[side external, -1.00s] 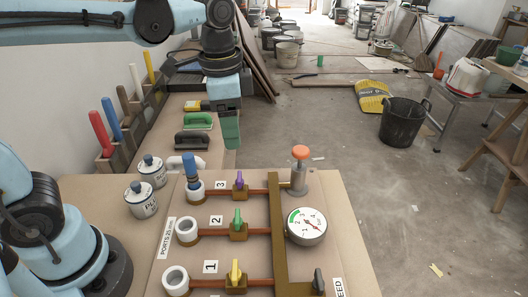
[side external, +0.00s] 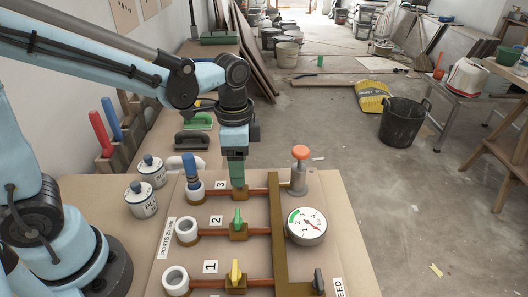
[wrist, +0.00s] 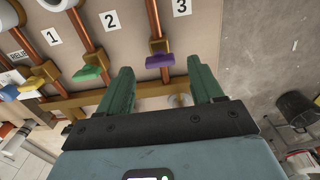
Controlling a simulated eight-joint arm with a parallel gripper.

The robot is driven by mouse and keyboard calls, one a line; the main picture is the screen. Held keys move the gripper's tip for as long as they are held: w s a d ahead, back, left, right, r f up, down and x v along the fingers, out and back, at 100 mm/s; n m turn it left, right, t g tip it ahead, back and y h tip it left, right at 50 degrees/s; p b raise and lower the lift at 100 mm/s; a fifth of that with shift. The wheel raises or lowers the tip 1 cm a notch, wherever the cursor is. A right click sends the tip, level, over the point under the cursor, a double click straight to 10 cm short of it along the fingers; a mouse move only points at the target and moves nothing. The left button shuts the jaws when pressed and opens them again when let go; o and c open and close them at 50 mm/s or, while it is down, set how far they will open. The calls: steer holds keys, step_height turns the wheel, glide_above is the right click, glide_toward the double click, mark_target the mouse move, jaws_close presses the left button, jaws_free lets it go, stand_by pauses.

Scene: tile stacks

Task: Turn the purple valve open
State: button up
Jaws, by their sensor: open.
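The purple valve handle (wrist: 160,60) sits on its brass body on the pipe marked 3. In the wrist view it lies between the two green fingers of my gripper (wrist: 160,66), near their tips, with a gap on both sides. In the side view my gripper (side external: 237,183) points straight down over the pipe 3 valve and hides the purple handle. My gripper is open and holds nothing. I cannot tell how deep the fingers reach around the handle.
The green valve (side external: 238,218) and yellow valve (side external: 236,272) stand on nearby pipes. A blue plug (side external: 191,168) stands left of my gripper, and an orange-topped post (side external: 300,166) and a pressure gauge (side external: 306,226) stand to the right.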

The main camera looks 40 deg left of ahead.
steer(key=shift+f, duration=1.2)
steer(key=c, duration=1.1)
steer(key=shift+o, duration=0.2)
